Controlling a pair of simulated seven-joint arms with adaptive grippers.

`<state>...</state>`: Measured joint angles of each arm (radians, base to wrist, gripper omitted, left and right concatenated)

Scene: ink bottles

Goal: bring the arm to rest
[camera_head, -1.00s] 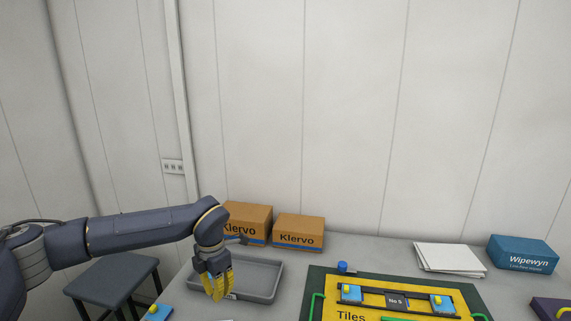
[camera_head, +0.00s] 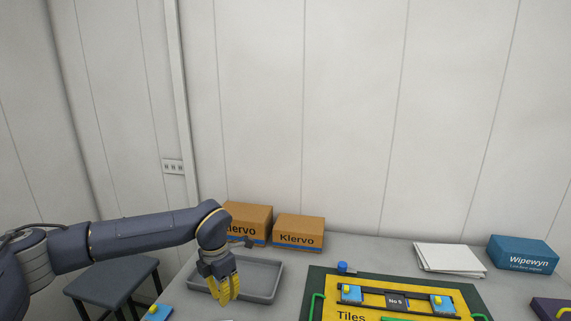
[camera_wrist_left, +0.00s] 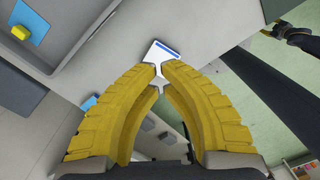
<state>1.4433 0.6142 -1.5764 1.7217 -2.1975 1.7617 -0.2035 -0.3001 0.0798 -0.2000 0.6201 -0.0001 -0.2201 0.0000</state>
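My left gripper (camera_head: 228,300) is in front of the grey tray (camera_head: 272,289) in the head view, its yellow fingers pointing down. In the left wrist view, the left gripper's fingertips (camera_wrist_left: 159,69) come together with nothing clearly held between them. A white piece with a blue stripe (camera_wrist_left: 166,50) shows just beyond the tips, apart from them as far as I can tell. A dark part with yellowish pieces at the upper right of the wrist view looks like my right gripper (camera_wrist_left: 284,31), too small to read. The right arm is outside the head view.
A blue tile with a yellow knob (camera_head: 157,313) lies left of the tray. Two Klervo boxes (camera_head: 298,232) stand behind it. A yellow Tiles board (camera_head: 332,301) on a dark green mat, white papers (camera_head: 449,258) and a Wipewyn box (camera_head: 522,254) are on the right. A stool (camera_head: 110,283) stands left.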

